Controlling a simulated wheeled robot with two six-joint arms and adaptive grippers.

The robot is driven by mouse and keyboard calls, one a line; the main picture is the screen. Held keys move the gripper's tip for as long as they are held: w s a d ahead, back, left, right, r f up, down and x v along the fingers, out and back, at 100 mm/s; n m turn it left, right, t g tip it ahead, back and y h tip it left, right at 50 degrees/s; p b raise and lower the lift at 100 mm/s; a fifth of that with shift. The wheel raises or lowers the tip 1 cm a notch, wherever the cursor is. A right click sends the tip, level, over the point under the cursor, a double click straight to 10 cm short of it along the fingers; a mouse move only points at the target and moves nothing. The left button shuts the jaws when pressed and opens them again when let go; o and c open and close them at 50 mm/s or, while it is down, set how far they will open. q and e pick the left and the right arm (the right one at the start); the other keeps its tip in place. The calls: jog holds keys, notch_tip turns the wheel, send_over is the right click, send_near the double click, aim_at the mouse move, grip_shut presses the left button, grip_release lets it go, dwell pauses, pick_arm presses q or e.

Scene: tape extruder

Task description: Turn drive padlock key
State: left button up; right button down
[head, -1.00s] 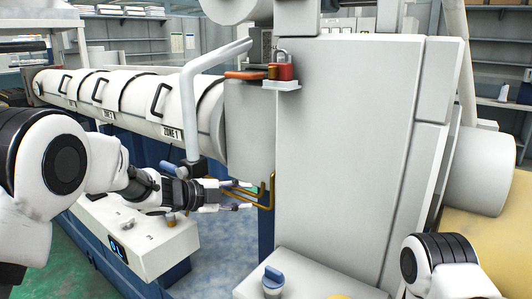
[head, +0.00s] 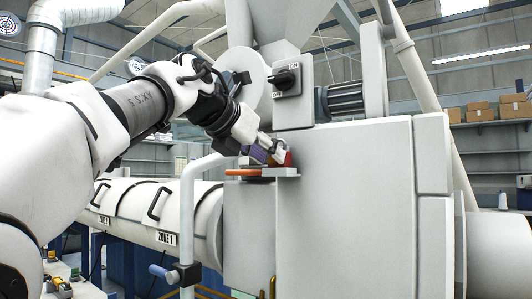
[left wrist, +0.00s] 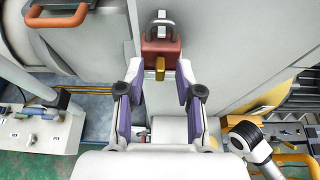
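In the head view the padlock (head: 288,158) is partly hidden behind my left gripper (head: 272,156). My left gripper is open, and in the left wrist view its fingertips (left wrist: 159,70) stand on either side of the key with gaps on both sides. Contact with the padlock cannot be seen. My right gripper is not in view.
An orange handle (head: 243,172) lies just left of the ledge. A black ON/OFF switch (head: 287,80) is above the padlock. A bent grey pipe (head: 187,215) and the white barrel (head: 150,210) are to the left. The cabinet's front face (head: 345,220) is clear.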

pick_arm(q)
grip_shut()
dwell(0.4)
jog(key=shift+s+d+f+m+t+y, duration=0.15)
jog(key=shift+m+t+y, duration=0.45)
jog(key=shift+m, duration=0.55)
jog(key=shift+d+r+m+t+y, duration=0.1)
jog(key=shift+m+t+y, duration=0.45)
jog(key=shift+m, duration=0.6)
grip_release()
